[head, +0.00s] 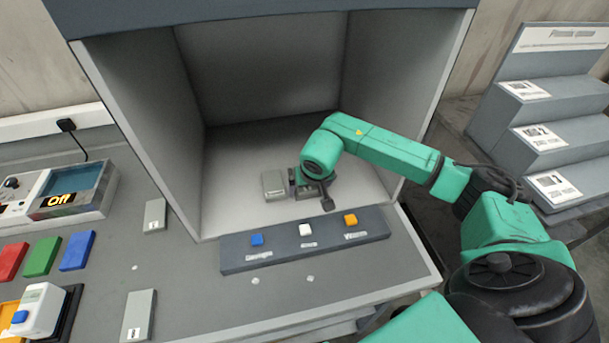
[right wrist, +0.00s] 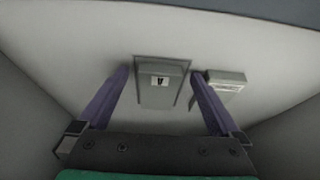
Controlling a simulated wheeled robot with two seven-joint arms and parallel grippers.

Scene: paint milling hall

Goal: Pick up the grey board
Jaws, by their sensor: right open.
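Inside the grey booth (head: 300,95), a grey board (head: 275,185) lies on the pale floor, just left of my right gripper (head: 310,192). In the right wrist view, a grey board with a small white label (right wrist: 160,92) lies between the two purple fingers of my right gripper (right wrist: 160,75). The fingers are open, with a gap on both sides of the board. A second grey block with a pale label (right wrist: 225,88) lies just beyond the right finger. My right gripper hides part of the booth floor in the head view. My left gripper is not in view.
A panel with blue, white and orange buttons (head: 305,240) runs along the booth's front. Grey labelled boards (head: 155,215) (head: 138,315) lie on the bench at left. A device reading "Off" (head: 75,190) stands further left. A stepped grey rack (head: 550,130) stands at right.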

